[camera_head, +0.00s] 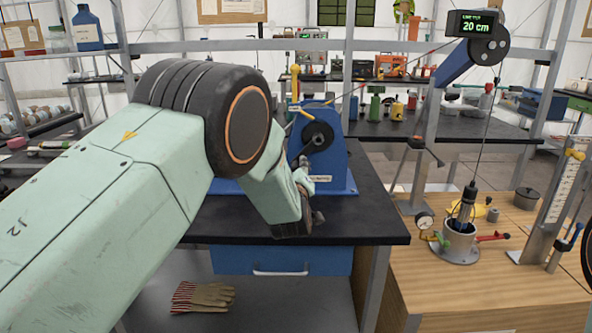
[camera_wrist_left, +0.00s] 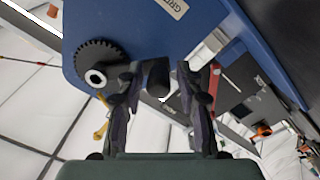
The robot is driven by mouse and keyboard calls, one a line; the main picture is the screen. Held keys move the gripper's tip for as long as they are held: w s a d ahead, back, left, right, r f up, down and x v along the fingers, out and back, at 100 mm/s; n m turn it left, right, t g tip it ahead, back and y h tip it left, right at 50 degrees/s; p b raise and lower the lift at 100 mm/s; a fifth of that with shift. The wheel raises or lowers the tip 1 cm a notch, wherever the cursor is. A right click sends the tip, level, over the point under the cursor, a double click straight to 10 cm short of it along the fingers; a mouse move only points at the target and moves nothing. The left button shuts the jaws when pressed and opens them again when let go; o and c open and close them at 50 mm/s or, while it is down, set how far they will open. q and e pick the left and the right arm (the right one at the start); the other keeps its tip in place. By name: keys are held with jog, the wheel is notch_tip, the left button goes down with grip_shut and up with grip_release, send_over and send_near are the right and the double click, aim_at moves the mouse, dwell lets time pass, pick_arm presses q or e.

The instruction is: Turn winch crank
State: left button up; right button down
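The blue winch (camera_head: 338,158) stands on the black-topped bench, with a round dark hub (camera_head: 318,134) on its front. My left gripper (camera_head: 308,190) is in front of the winch, low beside the hub, partly hidden by my own arm. In the left wrist view, the gripper's fingers (camera_wrist_left: 158,88) are apart, with the dark crank handle (camera_wrist_left: 157,74) between their tips; gaps show beside it. The toothed hub (camera_wrist_left: 97,64) is at the upper left against the blue housing (camera_wrist_left: 130,22). My right gripper is not in view.
A cable runs from the winch to a blue crane arm (camera_head: 456,64) with a "20 cm" display (camera_head: 474,24). A dark probe (camera_head: 467,206) hangs at a metal cup (camera_head: 461,242) on the wooden table (camera_head: 480,290). Gloves (camera_head: 202,297) lie on the lower shelf.

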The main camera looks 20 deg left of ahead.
pick_arm(q)
jog(key=shift+s+d+r, duration=0.1)
jog(key=shift+r, duration=0.05)
jog(key=c, duration=0.3)
grip_shut()
